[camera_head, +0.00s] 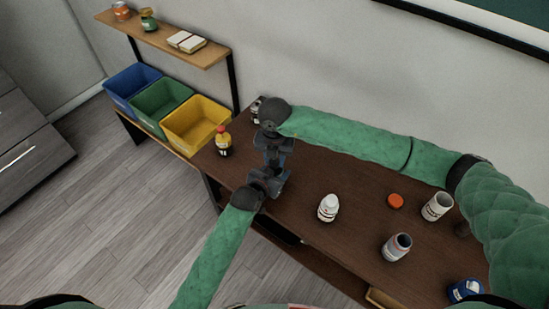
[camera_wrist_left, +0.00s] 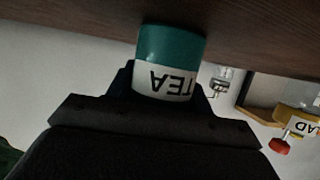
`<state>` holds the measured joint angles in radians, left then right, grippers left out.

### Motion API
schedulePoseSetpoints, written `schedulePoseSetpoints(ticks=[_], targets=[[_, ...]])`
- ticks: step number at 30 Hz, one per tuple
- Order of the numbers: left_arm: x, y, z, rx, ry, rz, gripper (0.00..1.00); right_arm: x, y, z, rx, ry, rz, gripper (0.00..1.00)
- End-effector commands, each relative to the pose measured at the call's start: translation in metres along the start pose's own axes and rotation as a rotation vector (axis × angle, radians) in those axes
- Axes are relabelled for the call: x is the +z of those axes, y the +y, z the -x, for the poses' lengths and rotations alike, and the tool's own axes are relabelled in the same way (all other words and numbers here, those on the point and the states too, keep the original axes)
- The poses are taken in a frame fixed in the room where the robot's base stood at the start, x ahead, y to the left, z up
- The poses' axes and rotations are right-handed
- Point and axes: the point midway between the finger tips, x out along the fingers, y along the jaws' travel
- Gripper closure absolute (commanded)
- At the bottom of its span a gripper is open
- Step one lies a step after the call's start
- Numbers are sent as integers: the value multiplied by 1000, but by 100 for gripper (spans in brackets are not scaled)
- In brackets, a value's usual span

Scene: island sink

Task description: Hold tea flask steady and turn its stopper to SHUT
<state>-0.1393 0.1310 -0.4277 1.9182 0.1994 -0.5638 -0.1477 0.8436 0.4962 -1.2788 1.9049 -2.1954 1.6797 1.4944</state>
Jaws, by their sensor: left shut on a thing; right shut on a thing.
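The tea flask shows in the left wrist view as a white body with black TEA lettering and a teal band (camera_wrist_left: 170,45). It appears inverted in that picture, near the brown tabletop. My left gripper (camera_wrist_left: 166,88) is shut around the flask, one finger on each side of the label. In the head view my left gripper (camera_head: 270,176) comes in low from the front. My right gripper (camera_head: 273,142) points down just above it and is shut at the flask's top. The stopper and its marking are hidden by the grippers.
The brown table (camera_head: 310,170) holds a red-capped bottle (camera_head: 223,142), a white bottle (camera_head: 328,208), an orange lid (camera_head: 396,201), a white jar (camera_head: 437,207), another jar (camera_head: 397,247) and a blue container (camera_head: 465,290). Blue, green and yellow bins (camera_head: 197,122) stand at the left.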

Motion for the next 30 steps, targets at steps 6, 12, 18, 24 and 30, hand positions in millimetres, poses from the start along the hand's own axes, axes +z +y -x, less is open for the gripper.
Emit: schedulePoseSetpoints(ticks=[6,12,18,24,30], targets=[[0,0,0,0,-1,0,74,1,0,1,0,-1,121,91],[0,0,0,0,-1,0,74,0,0,0,1,0,189,91],[0,0,0,0,-1,0,74,0,0,0,0,0,212,91],[0,0,0,0,-1,0,74,0,0,0,0,0,213,91],[0,0,0,0,-1,0,74,0,0,0,0,0,213,53]])
